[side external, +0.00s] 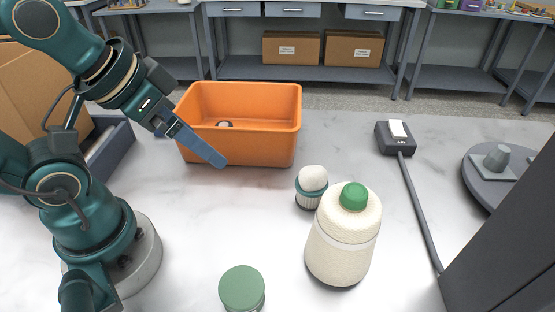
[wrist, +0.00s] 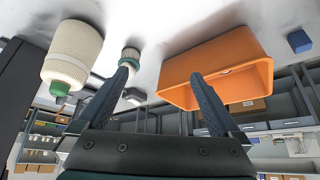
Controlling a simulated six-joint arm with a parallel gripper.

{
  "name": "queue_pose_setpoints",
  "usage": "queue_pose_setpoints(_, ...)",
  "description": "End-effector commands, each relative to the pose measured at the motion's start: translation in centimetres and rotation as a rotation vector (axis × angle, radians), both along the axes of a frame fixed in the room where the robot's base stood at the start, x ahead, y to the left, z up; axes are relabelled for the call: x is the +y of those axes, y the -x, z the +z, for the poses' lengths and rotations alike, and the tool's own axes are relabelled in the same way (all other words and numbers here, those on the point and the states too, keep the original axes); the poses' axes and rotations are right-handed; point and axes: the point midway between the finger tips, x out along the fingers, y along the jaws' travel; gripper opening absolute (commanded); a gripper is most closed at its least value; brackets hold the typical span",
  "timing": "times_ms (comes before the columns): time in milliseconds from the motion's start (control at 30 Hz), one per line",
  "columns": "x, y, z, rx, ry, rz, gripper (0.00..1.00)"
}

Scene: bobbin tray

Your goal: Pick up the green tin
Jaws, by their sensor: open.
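The green tin (side external: 242,288) stands on the white marble table at the front of the side view, with its flat green lid showing and its lower part cut off by the picture edge. I cannot make it out in the wrist view. My gripper (side external: 215,158) is up in the air in front of the orange bin, well behind and above the tin. In the wrist view my gripper (wrist: 163,82) has its two fingers wide apart with nothing between them.
An orange bin (side external: 240,145) holds a small object. A cream bottle with a green cap (side external: 342,245) and a small white-topped jar (side external: 311,188) stand right of the tin. A dark device (side external: 396,138) with a cable lies further right. Table left of the tin is clear.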

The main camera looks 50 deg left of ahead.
Motion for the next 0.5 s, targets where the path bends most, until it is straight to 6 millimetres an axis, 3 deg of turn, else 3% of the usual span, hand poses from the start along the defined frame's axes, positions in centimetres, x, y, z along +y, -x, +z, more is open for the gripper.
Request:
queue_pose_setpoints(267,3.4,-8.7,5.7,-0.430,-0.342,-0.150,1.00)
queue_pose_setpoints(400,2.2,-13.1,7.3,-0.595,-0.509,-0.386,1.00)
queue_pose_setpoints(500,-0.3,-15.2,6.7,-0.674,-0.568,-0.615,1.00)
